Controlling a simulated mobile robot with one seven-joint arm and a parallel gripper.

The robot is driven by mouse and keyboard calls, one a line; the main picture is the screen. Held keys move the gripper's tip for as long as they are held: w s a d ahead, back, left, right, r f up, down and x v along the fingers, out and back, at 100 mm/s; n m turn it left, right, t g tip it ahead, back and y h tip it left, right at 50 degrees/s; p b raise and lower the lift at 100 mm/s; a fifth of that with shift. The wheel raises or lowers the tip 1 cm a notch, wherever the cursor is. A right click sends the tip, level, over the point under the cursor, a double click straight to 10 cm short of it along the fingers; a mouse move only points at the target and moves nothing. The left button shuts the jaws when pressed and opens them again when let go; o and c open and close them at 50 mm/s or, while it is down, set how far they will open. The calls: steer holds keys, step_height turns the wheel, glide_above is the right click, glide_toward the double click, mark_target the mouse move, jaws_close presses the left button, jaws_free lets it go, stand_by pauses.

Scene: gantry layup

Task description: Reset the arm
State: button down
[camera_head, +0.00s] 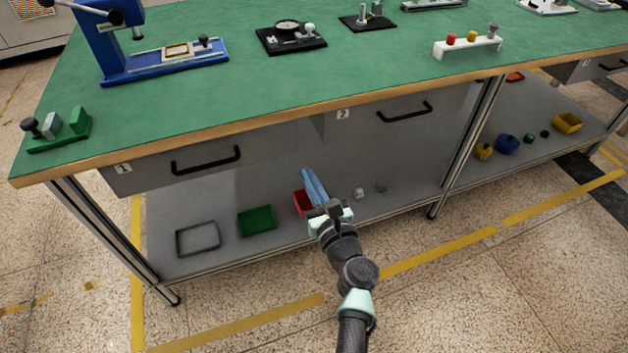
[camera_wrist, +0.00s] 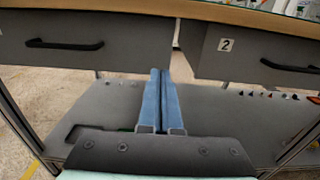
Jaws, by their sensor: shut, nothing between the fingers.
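My gripper (camera_head: 314,187) has two long blue fingers that lie together, with nothing between them. In the head view it is held out in front of the workbench, over the front of the lower shelf and below the drawers. It also shows in the wrist view (camera_wrist: 162,75), its tips pointing at the gap between the two drawers. My arm reaches up from the bottom of the head view, bent at its joints. The fingers partly cover a red bin (camera_head: 301,204) in the head view.
The green-topped bench (camera_head: 240,95) overhangs drawer 1 (camera_head: 150,172) and drawer 2 (camera_head: 375,125), both with black handles. The lower shelf (camera_head: 285,235) bears a grey tray (camera_head: 198,252), a green bin (camera_head: 257,231) and small parts. Floor in front is clear, with yellow lines.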

steer(key=shift+v, duration=1.1)
steer(key=a+r+n+t+y, duration=0.1)
steer(key=a+r+n, duration=0.2)
steer(key=r+n, duration=1.05)
steer(key=a+r+n+t+y, duration=0.1)
steer(key=a+r+n+t, duration=0.15)
steer(key=r+n, duration=1.05)
steer(key=s+d+r+n+t+h+p, duration=0.1)
steer(key=s+r+n+t+h, duration=0.1)
steer(key=s+r, duration=0.65)
steer(key=s+r+n+t+h+p, duration=0.1)
steer(key=s+r+n+t+h, duration=0.3)
steer(key=r, duration=0.8)
steer(key=s+d+r+t+h+p, duration=0.1)
steer(key=s+r, duration=0.6)
steer(key=r, duration=0.4)
step_height(320, 180, up, 25)
steer(key=p, duration=2.4)
steer(key=shift+p, duration=0.3)
steer(key=shift+f+g, duration=0.15)
steer(key=shift+g, duration=0.1)
